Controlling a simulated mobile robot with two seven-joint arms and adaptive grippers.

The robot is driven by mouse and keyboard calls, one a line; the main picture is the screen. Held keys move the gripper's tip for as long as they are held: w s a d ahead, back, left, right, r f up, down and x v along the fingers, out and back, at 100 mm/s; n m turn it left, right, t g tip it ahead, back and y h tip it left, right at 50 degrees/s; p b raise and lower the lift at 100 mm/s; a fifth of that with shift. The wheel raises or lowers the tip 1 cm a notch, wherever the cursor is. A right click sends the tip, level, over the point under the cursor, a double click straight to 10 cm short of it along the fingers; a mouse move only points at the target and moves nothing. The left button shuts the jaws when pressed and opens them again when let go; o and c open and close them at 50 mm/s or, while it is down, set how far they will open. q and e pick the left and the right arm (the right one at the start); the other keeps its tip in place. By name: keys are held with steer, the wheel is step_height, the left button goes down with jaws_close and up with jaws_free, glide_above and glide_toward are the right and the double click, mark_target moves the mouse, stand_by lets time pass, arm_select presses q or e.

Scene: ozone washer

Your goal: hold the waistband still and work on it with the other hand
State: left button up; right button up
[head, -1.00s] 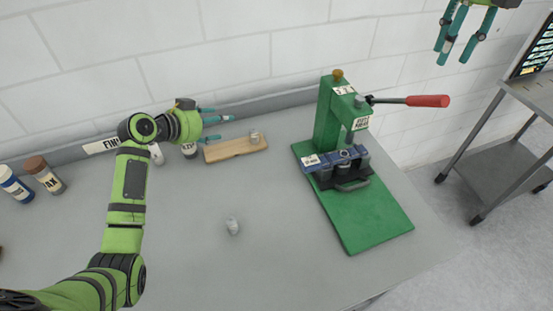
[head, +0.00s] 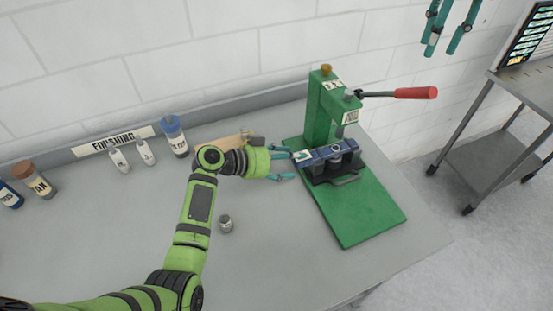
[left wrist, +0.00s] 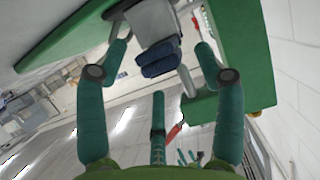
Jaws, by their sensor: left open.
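The waistband (head: 322,155) is a dark blue denim strip lying across the dark holder (head: 346,176) on the green press (head: 322,112). It also shows in the left wrist view (left wrist: 160,58), between the spread fingers. My left gripper (head: 291,164) is open and empty at the left end of the waistband, with its fingertips close to the fabric; I cannot tell whether they touch it. My right gripper (head: 448,35) hangs at the top right, away from the press, with its teal fingers spread and nothing between them.
The press's red-handled lever (head: 415,93) sticks out to the right. A small grey metal piece (head: 225,223) stands on the bench (head: 270,270). A wooden board (head: 215,143) and bottles (head: 173,135) stand along the wall. A metal cart (head: 490,160) is at the right.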

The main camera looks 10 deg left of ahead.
arm_select(q)
steer(key=shift+w+d+f, duration=0.2)
steer(key=shift+w+d, duration=0.05)
steer(key=shift+d, duration=0.2)
